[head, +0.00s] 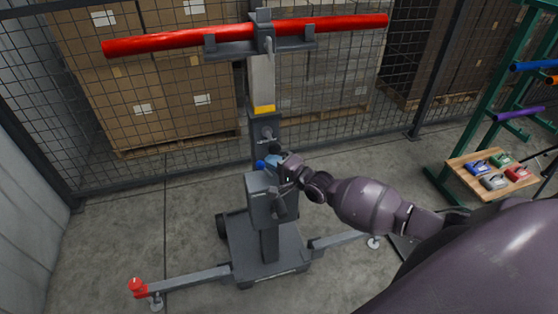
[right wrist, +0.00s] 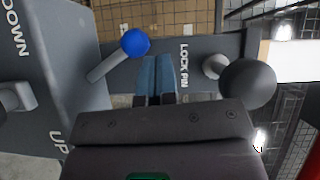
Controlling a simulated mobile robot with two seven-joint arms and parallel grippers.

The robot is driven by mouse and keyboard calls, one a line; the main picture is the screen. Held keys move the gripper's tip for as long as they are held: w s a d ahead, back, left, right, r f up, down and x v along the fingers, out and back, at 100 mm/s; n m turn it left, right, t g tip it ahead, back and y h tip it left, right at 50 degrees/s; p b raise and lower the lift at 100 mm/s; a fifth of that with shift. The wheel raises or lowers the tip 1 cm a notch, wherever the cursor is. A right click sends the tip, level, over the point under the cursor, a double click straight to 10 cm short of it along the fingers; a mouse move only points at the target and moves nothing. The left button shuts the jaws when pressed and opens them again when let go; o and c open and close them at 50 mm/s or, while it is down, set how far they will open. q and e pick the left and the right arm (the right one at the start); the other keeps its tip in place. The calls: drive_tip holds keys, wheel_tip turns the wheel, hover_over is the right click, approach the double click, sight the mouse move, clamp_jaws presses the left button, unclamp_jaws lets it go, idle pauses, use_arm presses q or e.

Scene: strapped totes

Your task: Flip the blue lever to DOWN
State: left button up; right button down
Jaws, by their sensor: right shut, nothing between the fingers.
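The blue lever has a round blue knob (right wrist: 135,42) on a grey rod. In the right wrist view the rod slants up and right from the grey housing, its knob toward the side marked DOWN. The word UP stands lower on the same housing. In the head view the blue knob (head: 260,164) shows just left of my right gripper (head: 272,161). My right gripper (right wrist: 157,66) is shut and empty, its blue fingertips just beside and below the knob in the wrist view. I cannot tell whether they touch. My left gripper is not in view.
A black ball knob (right wrist: 247,83) stands near the fingers, beside the LOCK PIN label (right wrist: 184,62). The lift stand's mast (head: 262,85) carries a red bar (head: 160,41). Its base (head: 268,250) has legs spread on the floor. A wire fence (head: 340,125) is behind; a green rack stands right.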

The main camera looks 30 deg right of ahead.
drive_tip(key=shift+w+a, duration=0.1)
drive_tip(key=shift+a, duration=0.4)
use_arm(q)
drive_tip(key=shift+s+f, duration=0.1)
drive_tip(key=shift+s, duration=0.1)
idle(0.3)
